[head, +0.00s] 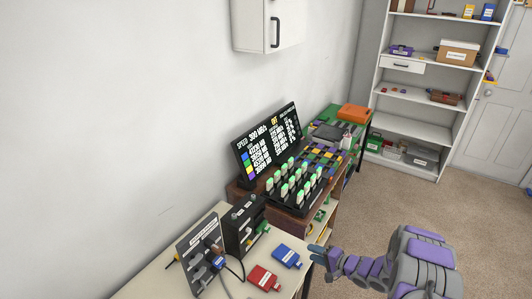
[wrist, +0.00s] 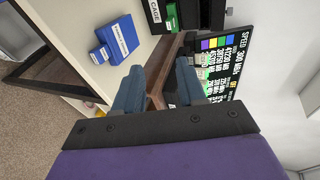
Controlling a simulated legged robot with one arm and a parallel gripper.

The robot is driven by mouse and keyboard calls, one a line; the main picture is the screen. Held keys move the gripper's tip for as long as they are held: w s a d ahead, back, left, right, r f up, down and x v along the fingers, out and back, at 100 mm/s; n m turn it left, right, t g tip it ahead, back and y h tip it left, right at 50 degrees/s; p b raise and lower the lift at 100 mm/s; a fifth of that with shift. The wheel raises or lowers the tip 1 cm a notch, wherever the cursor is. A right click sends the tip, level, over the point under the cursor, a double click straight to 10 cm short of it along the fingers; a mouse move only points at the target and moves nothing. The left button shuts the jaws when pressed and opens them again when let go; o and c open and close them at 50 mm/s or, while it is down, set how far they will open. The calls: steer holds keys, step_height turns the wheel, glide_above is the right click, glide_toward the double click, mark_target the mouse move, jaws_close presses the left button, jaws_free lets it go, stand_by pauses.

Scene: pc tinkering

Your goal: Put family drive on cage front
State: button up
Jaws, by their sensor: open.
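A blue drive-shaped block (head: 287,256) with a white label lies on the pale bench top, and a red one (head: 264,278) lies left of it. I cannot read their labels for certain, so I cannot tell which is the family drive. The blue one also shows at the upper left of the wrist view (wrist: 122,36). The black cage (head: 240,226) stands behind them, with a green item at its front; its "CAGE" label shows in the wrist view (wrist: 190,12). My gripper (head: 316,254) is open and empty, just right of the blue block and apart from it.
A panel with cables (head: 203,256) stands left of the cage. Beyond it, a brown desk holds a black rack (head: 296,194) of green-topped sticks and a dark screen (head: 268,143). White shelves (head: 420,90) stand at the back. The carpet (head: 385,200) right of the desks is clear.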

steer(key=w+d+r+n+h, duration=0.2)
steer(key=w+d+r+h, duration=0.2)
steer(key=d+r+h, duration=0.15)
steer(key=s+d+r+n+g+h+b, duration=0.1)
steer(key=s+d+r+h, duration=0.15)
steer(key=r, duration=0.35)
steer(key=s+d+r+g+h+b, duration=0.1)
steer(key=s+d+r+h, duration=0.15)
steer(key=r, duration=0.35)
steer(key=s+a+r+n+g+h, duration=0.1)
steer(key=s+a+r+g+h, duration=0.15)
steer(key=s+r, duration=0.6)
steer(key=s+a+n+g+y, duration=0.1)
steer(key=s+a, duration=0.4)
steer(key=s, duration=0.7)
steer(key=s+a+r+n+g+y+b, duration=0.1)
steer(key=s+a+g, duration=0.3)
steer(key=s, duration=0.8)
steer(key=s+a+r+n+g+y, duration=0.1)
steer(key=s+a+n+g, duration=0.1)
steer(key=s+a, duration=0.5)
steer(key=s+n, duration=0.1)
steer(key=s, duration=0.3)
steer(key=shift+s+a+r+b, duration=0.15)
steer(key=shift+s+r+b, duration=0.1)
steer(key=shift+s+b, duration=0.15)
